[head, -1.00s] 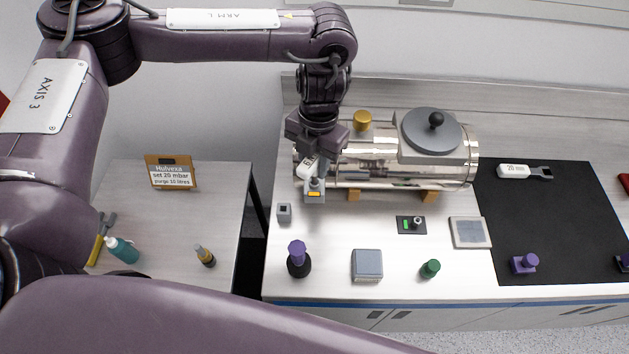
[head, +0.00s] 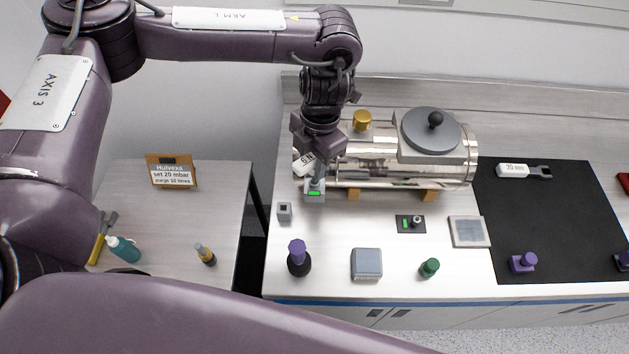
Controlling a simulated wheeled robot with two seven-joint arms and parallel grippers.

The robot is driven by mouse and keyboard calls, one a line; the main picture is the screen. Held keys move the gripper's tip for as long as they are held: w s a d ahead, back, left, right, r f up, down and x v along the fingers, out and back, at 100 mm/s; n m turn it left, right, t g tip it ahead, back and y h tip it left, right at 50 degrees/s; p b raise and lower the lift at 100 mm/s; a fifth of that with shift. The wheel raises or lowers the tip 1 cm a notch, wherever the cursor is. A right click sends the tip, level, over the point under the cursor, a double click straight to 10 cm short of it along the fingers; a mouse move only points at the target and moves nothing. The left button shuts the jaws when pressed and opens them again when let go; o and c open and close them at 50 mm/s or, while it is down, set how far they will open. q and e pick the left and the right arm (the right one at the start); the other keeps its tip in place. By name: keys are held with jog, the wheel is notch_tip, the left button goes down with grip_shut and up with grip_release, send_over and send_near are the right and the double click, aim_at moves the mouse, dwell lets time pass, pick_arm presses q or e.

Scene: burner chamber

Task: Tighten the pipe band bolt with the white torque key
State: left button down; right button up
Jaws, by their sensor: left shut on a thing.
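A polished metal cylinder (head: 372,160), the burner chamber, lies on the bench. At its left end, a small grey block (head: 314,194) with a lit green window sits at the front of the pipe; I take it for the band bolt's housing. My left gripper (head: 314,161) points down just above this block and is shut on the white torque key (head: 302,167). The key's white, lettered handle sticks out to the left of the jaws. Its lower end reaches the block; the bolt itself is hidden. My right gripper is out of the picture.
A second white-handled wrench (head: 524,171) lies on the black mat (head: 560,225) at right. A purple-topped bottle (head: 298,258), a grey box (head: 367,264), a green knob (head: 429,267) and a flat panel (head: 469,232) stand along the front. A sign (head: 171,171) stands on the left table.

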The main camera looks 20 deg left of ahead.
pick_arm(q)
jog(key=shift+n, duration=0.3)
dwell(0.4)
jog(key=shift+r+p, duration=0.85)
jog(key=shift+p, duration=0.2)
jog(key=shift+r, duration=0.1)
jog(key=shift+r, duration=0.25)
jog(key=shift+r, duration=0.3)
jog(key=shift+r, duration=0.1)
